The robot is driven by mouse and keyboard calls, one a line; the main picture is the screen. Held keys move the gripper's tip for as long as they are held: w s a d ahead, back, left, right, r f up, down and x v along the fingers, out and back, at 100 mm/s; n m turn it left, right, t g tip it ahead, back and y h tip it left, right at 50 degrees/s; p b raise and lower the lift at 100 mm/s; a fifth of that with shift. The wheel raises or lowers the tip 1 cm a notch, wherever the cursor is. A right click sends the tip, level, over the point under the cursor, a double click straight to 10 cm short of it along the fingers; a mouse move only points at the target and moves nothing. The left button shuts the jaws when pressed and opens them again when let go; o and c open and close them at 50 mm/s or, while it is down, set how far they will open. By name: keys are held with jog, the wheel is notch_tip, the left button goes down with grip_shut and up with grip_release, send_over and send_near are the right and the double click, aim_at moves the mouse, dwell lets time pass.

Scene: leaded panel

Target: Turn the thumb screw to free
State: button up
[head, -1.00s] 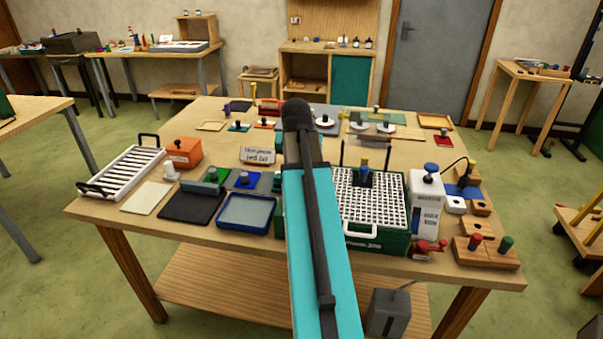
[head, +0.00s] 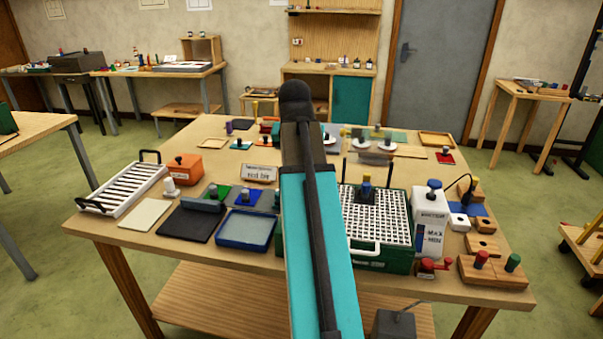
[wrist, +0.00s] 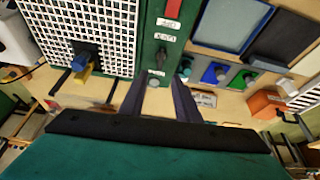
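In the wrist view a green panel (wrist: 147,45) beside the white grid carries a red-topped part, small white labels with unreadable text, and a dark knob (wrist: 160,58) that may be the thumb screw. A small pale round part (wrist: 153,82) sits just below it. My gripper (wrist: 158,88) is open, its two dark fingers apart on either side of that pale part and short of the dark knob. Nothing shows between the fingers as held. In the head view my own arm hides the gripper and this panel.
The green grinder with its white grid (head: 376,212) stands right of my arm, next to a white bottle (head: 428,215). A blue tray (head: 246,243), black mat (head: 190,222) and white rack (head: 92,205) lie left. Wooden blocks (head: 494,272) fill the right corner.

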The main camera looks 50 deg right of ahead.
jog(key=shift+s+a+r, duration=0.1)
jog(key=shift+a+r, duration=0.1)
jog(key=shift+r, duration=0.3)
jog(key=shift+r, duration=0.1)
